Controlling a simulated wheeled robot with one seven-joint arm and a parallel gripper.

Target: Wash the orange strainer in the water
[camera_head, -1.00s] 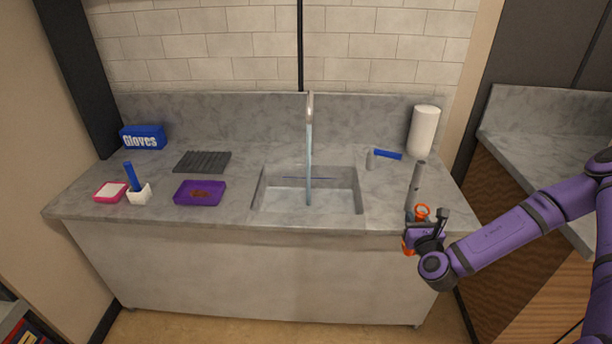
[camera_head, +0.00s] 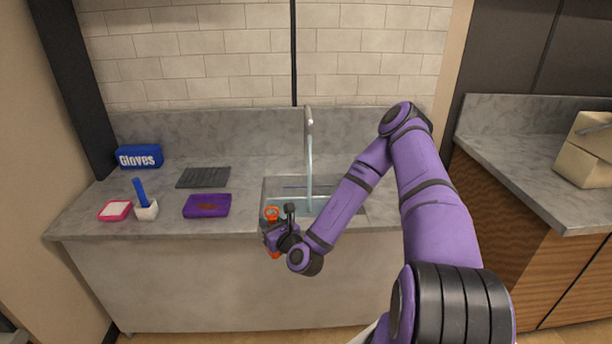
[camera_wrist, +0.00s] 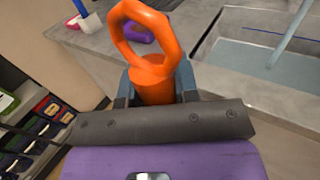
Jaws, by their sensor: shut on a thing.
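The orange strainer (camera_wrist: 150,62) is upright between the jaws of my gripper (camera_wrist: 152,92), which is shut on it. In the head view the strainer (camera_head: 272,213) shows its orange ring at the front left corner of the sink, with my gripper (camera_head: 274,232) around it at the counter's front edge. The sink (camera_head: 268,186) is a grey basin set in the counter. A stream of water (camera_head: 310,165) runs from the faucet (camera_head: 309,118) into it. Water (camera_wrist: 247,58) stands in the basin in the wrist view. My arm hides the sink's right part.
Left of the sink are a purple tray (camera_head: 206,214), a dark drying mat (camera_head: 203,177), a white holder (camera_head: 147,213) with a blue brush (camera_head: 139,190), a pink-rimmed dish (camera_head: 116,211) and a blue gloves box (camera_head: 139,157). The counter between tray and sink is clear.

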